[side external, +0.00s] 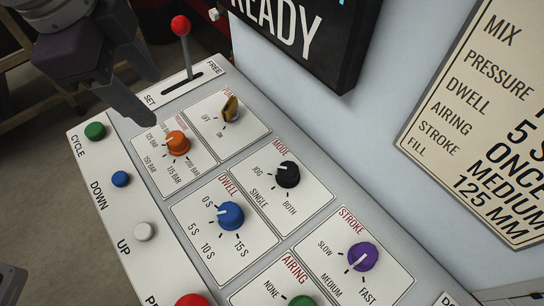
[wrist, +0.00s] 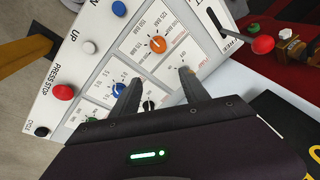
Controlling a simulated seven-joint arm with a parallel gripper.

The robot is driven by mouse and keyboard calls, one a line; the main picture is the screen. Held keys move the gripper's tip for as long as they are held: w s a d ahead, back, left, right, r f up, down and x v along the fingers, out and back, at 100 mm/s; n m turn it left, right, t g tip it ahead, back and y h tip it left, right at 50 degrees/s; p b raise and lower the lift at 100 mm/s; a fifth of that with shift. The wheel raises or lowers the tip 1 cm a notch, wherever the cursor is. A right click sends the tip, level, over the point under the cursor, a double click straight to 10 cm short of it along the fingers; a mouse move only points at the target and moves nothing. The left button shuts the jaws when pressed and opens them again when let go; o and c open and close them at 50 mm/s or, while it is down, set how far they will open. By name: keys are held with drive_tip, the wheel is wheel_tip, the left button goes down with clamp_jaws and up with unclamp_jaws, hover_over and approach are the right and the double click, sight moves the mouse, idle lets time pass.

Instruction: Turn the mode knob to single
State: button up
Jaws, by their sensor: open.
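The black mode knob (side external: 288,174) sits on the panel in the side view, with labels jog, single and both around it. Its white mark points to the upper left, on the jog side. My gripper (side external: 153,112) is at the upper left of that view, apart from the knob. In the wrist view my gripper (wrist: 160,76) is open and empty, its two fingers spread. The black knob (wrist: 149,105) shows low between the fingers there, partly hidden by the gripper body.
Around it are an orange knob (side external: 177,144), a yellowish knob (side external: 230,108), a blue dwell knob (side external: 231,215) and a purple stroke knob (side external: 363,257). A red-tipped lever (side external: 181,27) stands up at the back. A dark screen (side external: 310,35) overhangs behind. Push buttons line the left edge.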

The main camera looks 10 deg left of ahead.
sight(288, 169)
drive_tip(key=d+f+m+g+h, duration=0.1)
drive_tip(key=d+f+m, duration=0.1)
drive_tip(key=d+f, duration=0.2)
drive_tip(key=d+f+m+g+h, duration=0.1)
drive_tip(key=d+f+m, duration=0.1)
drive_tip(key=d+f, duration=0.3)
drive_tip(key=d+f+m+g+h, duration=0.1)
drive_tip(key=d+f, duration=0.3)
drive_tip(key=d, duration=0.5)
drive_tip(key=shift+s+d+f+m+g, duration=0.25)
drive_tip(key=shift+s+d+m+g, duration=0.05)
drive_tip(key=shift+s+m, duration=0.1)
drive_tip(key=shift+c, duration=0.2)
clamp_jaws()
